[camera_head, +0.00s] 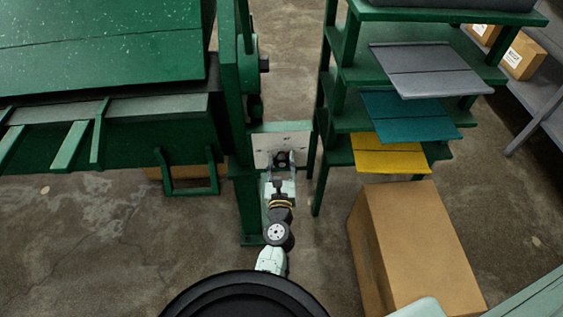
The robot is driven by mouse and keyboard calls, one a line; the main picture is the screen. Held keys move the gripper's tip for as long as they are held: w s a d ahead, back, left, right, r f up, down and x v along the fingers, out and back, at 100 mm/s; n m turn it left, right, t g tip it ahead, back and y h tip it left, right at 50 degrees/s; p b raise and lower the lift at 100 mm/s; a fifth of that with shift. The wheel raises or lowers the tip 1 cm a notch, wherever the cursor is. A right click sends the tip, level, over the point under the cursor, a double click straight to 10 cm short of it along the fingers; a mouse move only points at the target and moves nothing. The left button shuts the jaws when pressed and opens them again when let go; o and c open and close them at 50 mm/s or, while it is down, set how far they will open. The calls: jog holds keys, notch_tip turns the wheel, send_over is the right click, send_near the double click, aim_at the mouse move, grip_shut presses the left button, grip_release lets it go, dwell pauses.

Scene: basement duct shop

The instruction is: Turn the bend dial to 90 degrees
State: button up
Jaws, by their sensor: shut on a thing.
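A pale dial plate (268,145) is fixed to the green machine, near the middle of the view. The dark round bend dial (282,158) sits on the plate. My gripper (282,163) reaches up to the plate from below and is shut on the dial, with a finger on each side of it. The dial's pointer and any angle marks are too small to read, and the gripper hides part of the dial.
The green machine (105,65) fills the left side. A green rack (345,90) with grey, teal and yellow sheets stands close on the right. A cardboard box (425,250) stands on the floor at lower right. Bare concrete floor (100,250) lies at lower left.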

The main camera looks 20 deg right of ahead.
jog(key=shift+n, duration=0.4)
jog(key=n+b, duration=0.3)
jog(key=n, duration=0.2)
jog(key=shift+f+n+t+b, duration=0.1)
jog(key=shift+n+t+b, duration=0.2)
jog(key=shift+b, duration=0.05)
jog(key=n+b, duration=0.3)
jog(key=n, duration=0.2)
jog(key=shift+w+n+t, duration=0.1)
jog(key=shift+n+t, duration=0.2)
jog(key=shift+n, duration=0.1)
jog(key=o, duration=1.1)
jog(key=shift+o, duration=0.2)
